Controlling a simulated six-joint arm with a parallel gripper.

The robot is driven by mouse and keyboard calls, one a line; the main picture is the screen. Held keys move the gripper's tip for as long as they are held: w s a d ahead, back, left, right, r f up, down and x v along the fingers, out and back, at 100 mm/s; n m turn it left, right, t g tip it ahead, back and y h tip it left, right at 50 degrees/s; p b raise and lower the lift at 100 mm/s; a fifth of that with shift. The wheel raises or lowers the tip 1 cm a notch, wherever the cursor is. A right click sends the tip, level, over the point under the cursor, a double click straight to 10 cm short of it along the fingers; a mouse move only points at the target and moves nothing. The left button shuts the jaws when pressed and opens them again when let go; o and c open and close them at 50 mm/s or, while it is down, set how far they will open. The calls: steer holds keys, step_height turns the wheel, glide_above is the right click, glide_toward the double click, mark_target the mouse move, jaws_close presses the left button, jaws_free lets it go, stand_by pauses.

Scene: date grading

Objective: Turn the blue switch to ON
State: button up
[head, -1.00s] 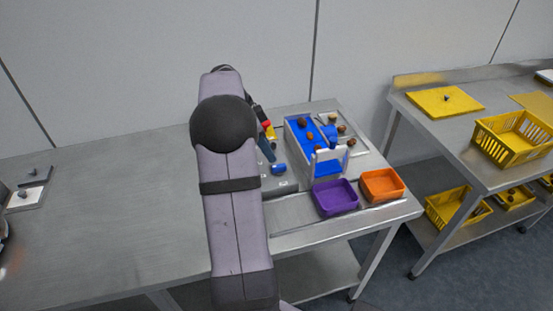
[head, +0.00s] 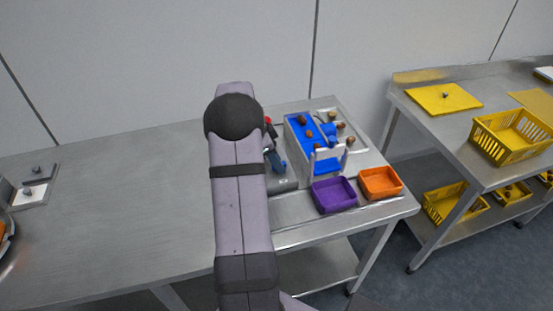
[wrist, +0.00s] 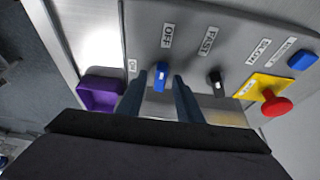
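The blue switch (wrist: 161,77) is a small knob with a pale mark on the control panel (wrist: 230,45) in the wrist view. Its upper end points up toward the OFF label (wrist: 168,36); an ON label (wrist: 132,66) is to its left. My gripper (wrist: 157,84) is open, with one finger on each side of the switch and narrow gaps showing. In the head view my gripper (head: 275,159) is low over the panel beside the blue belt, and the switch cannot be made out there.
A black switch (wrist: 216,80) by the FAST label and a red button (wrist: 276,104) on yellow are to the right. A blue button (wrist: 302,60) is farther right. Purple (head: 334,208) and orange (head: 380,195) bins stand before the blue belt (head: 300,134), which carries dates.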

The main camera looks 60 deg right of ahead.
jaws_close()
